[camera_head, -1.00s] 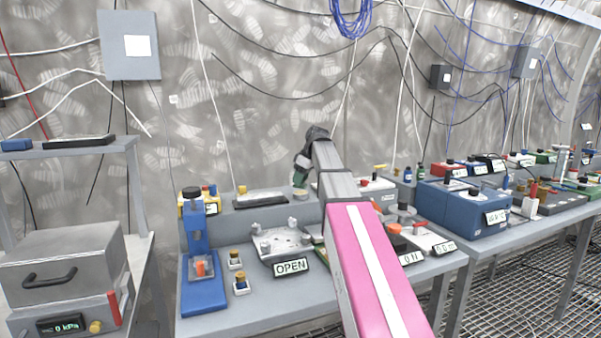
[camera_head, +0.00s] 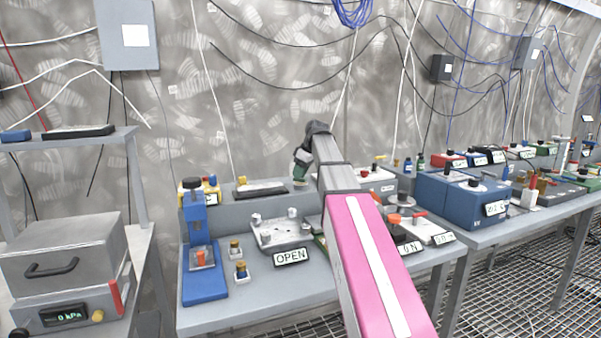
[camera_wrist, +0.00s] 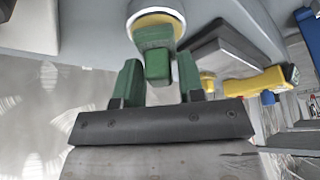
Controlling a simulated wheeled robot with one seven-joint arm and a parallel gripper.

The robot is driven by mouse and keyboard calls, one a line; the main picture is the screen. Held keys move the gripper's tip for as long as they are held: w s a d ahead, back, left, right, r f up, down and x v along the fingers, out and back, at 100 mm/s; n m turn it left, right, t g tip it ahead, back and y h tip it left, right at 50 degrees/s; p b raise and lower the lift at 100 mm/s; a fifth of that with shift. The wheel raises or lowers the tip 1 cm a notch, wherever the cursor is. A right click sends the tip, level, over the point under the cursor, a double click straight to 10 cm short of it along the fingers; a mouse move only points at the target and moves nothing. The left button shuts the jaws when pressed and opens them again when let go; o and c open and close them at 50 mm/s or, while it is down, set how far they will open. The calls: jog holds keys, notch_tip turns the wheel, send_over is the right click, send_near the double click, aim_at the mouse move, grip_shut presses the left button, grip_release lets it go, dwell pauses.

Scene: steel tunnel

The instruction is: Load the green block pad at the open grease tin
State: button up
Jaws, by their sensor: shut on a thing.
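A green block (camera_wrist: 157,62) is between the green fingers of my gripper (camera_wrist: 158,82) in the wrist view. My gripper is shut on it. In the head view my gripper (camera_head: 302,168) hangs over the back of the bench, and the block is too small to make out.
A steel plate with knobs (camera_head: 280,233) and an OPEN sign (camera_head: 291,257) lie on the bench left of my arm. A blue press (camera_head: 198,255) stands farther left. Blue boxes (camera_head: 464,205) stand at right. In the wrist view a yellow object (camera_wrist: 255,83) lies right of the fingers.

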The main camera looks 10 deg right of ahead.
jog(key=shift+f, duration=0.55)
dwell(1.3)
jog(key=shift+r, duration=0.15)
jog(key=shift+r, duration=3.4)
